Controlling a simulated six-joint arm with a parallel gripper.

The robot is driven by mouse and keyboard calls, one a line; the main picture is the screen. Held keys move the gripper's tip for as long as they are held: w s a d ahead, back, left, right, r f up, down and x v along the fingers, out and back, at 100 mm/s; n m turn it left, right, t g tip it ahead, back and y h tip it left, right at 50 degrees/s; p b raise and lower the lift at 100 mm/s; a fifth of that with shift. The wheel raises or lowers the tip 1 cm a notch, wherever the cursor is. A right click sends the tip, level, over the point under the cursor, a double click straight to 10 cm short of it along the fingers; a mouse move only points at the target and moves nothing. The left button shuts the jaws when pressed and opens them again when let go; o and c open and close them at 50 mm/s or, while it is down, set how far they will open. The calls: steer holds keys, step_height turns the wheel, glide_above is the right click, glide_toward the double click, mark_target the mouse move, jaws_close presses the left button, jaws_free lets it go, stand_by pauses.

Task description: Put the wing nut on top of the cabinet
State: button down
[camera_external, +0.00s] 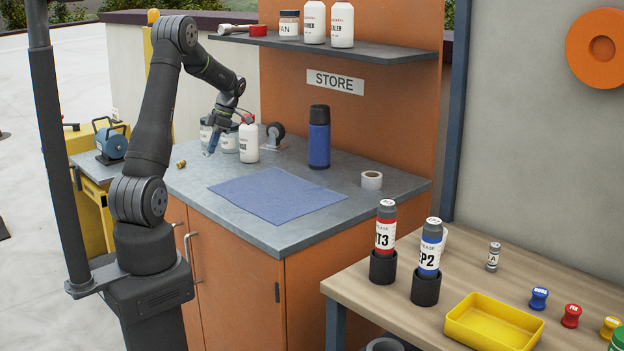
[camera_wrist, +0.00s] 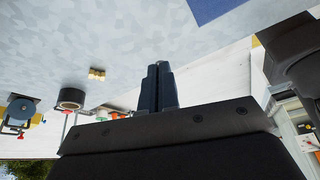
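A small brass piece (camera_external: 181,163), which looks like the wing nut, lies on the grey top of the orange cabinet (camera_external: 240,224), near its left edge. It also shows in the wrist view (camera_wrist: 97,74), lying on the grey surface apart from my fingers. My gripper (camera_external: 207,153) is above the cabinet's top, to the right of the brass piece in the external view. In the wrist view my gripper (camera_wrist: 158,68) has its two dark fingers together, with nothing visible between them.
Beside my gripper stand a white bottle (camera_external: 249,140), jars (camera_external: 229,140) and a tape dispenser (camera_external: 273,136). A blue mat (camera_external: 277,195), a blue flask (camera_external: 319,137) and a tape roll (camera_external: 371,180) occupy the cabinet top. A shelf (camera_external: 330,45) overhangs its back.

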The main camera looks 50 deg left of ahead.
steer(key=a+f, duration=0.1)
steer(key=a, duration=0.1)
steer(key=a+f, duration=0.1)
steer(key=a, duration=0.1)
steer(key=s+a+f, duration=0.1)
steer(key=a, duration=0.1)
steer(key=shift+s+a+f, duration=0.1)
steer(key=shift+f, duration=2.3)
steer(key=shift+f, duration=0.1)
steer(key=c, duration=1.7)
jaws_free()
steer(key=v, duration=1.2)
